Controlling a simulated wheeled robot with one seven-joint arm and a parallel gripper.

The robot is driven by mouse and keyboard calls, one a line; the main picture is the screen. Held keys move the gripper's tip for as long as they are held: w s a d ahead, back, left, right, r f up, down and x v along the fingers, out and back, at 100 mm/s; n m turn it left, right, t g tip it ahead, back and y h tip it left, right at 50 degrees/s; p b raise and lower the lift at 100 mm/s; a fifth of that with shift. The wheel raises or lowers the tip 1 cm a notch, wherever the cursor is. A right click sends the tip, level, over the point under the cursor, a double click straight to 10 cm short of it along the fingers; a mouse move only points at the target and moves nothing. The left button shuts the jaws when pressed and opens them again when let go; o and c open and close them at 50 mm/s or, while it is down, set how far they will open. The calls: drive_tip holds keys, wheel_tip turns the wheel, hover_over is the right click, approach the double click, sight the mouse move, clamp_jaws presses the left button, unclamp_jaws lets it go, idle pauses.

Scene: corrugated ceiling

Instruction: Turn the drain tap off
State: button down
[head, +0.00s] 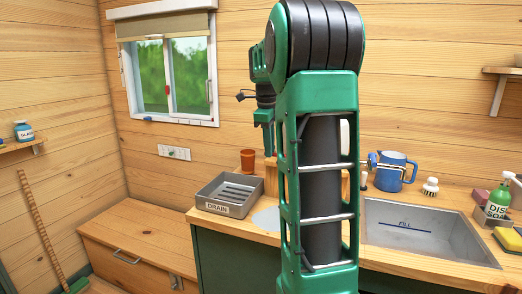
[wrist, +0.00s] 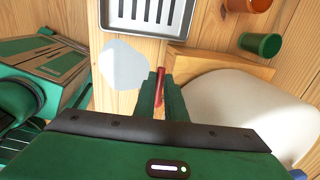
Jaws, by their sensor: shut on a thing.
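In the wrist view my gripper (wrist: 160,88) is shut on a small red piece (wrist: 160,82), which shows between the two green fingers. The red piece looks like a tap handle, but its lower part is hidden by the fingers, so I cannot tell which way it is turned. Beside it on the right is a large white rounded container (wrist: 245,115) next to a wooden block (wrist: 212,66). The grey tray (wrist: 146,32) lies beyond the fingertips; in the head view this tray (head: 229,192) carries the label DRAIN. My arm hides the tap in the head view.
A pale round patch (wrist: 123,63) lies on the counter beside the tray. A green cup (wrist: 260,45) and an orange cup (wrist: 248,4) stand behind the block. In the head view, the sink (head: 420,225) marked FILL and a blue jug (head: 397,168) are on the right.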

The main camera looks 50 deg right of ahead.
drive_tip(key=shift+w+a+r, duration=0.1)
drive_tip(key=shift+w+r, duration=0.05)
drive_tip(key=shift+w, duration=0.1)
drive_tip(key=c, duration=1.8)
unclamp_jaws()
drive_tip(key=shift+s, duration=0.1)
drive_tip(key=r, duration=0.3)
drive_tip(key=a+r, duration=0.1)
drive_tip(key=r, duration=0.3)
drive_tip(key=a+r, duration=0.1)
drive_tip(key=r, duration=0.2)
drive_tip(key=shift+s+r, duration=0.15)
drive_tip(key=shift+s, duration=0.15)
drive_tip(key=s+a+f+n, duration=0.7)
drive_tip(key=s+f+n, duration=0.1)
drive_tip(key=s+a+f+n+y, duration=0.1)
drive_tip(key=s+a+f+n, duration=0.7)
drive_tip(key=f, duration=0.1)
drive_tip(key=s+a+f+n+y, duration=0.1)
drive_tip(key=s+a+f+n, duration=0.6)
drive_tip(key=s+f+n, duration=0.1)
drive_tip(key=shift+a+f+n+g, duration=0.15)
drive_tip(key=shift+f+n+g, duration=0.25)
drive_tip(key=shift+f+n, duration=0.3)
